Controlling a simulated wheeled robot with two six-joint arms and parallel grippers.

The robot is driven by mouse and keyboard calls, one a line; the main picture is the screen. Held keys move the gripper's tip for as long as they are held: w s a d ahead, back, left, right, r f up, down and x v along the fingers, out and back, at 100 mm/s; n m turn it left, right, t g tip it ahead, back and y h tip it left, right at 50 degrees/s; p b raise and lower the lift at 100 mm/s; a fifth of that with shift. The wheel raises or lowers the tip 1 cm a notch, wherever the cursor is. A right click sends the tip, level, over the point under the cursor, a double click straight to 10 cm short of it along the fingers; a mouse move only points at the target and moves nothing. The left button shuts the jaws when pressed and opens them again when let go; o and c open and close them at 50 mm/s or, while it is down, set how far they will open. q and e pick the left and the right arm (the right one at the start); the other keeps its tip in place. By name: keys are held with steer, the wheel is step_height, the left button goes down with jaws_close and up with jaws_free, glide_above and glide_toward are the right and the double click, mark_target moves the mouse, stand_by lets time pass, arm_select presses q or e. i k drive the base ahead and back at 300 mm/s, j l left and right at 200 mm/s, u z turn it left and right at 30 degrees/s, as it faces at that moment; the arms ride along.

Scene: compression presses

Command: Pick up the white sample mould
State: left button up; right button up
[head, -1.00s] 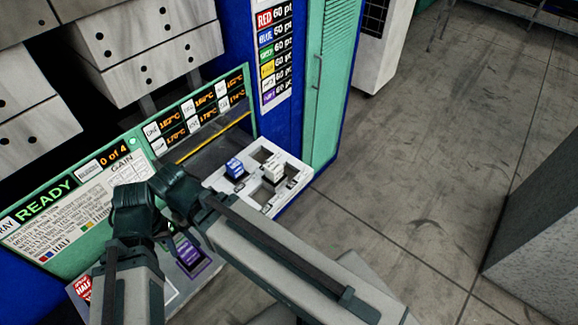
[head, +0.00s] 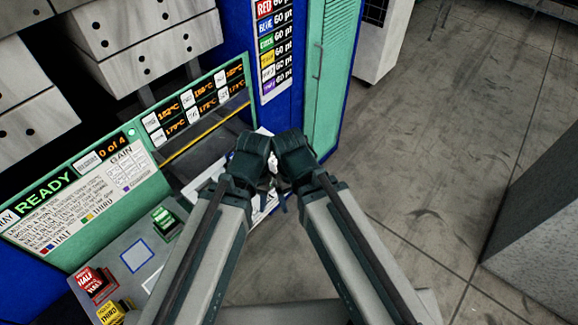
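A small white piece, which looks like the white sample mould (head: 273,164), shows in the narrow gap between my two grippers. Most of it is hidden, and I cannot tell if either gripper touches it. My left gripper (head: 250,155) is just left of it and my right gripper (head: 293,156) just right of it, both over the white tray (head: 262,212) at the right end of the press bench. The fingertips are hidden behind the dark gripper bodies, so their opening does not show.
A green mould (head: 166,221), a red mould (head: 92,281) and a yellow mould (head: 113,311) are on the grey bench at left. The green-framed display panel (head: 100,178) runs behind the bench. A green cabinet door (head: 325,80) stands behind my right gripper. Open floor lies right.

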mark_target(273, 161)
steer(key=l+u, duration=1.45)
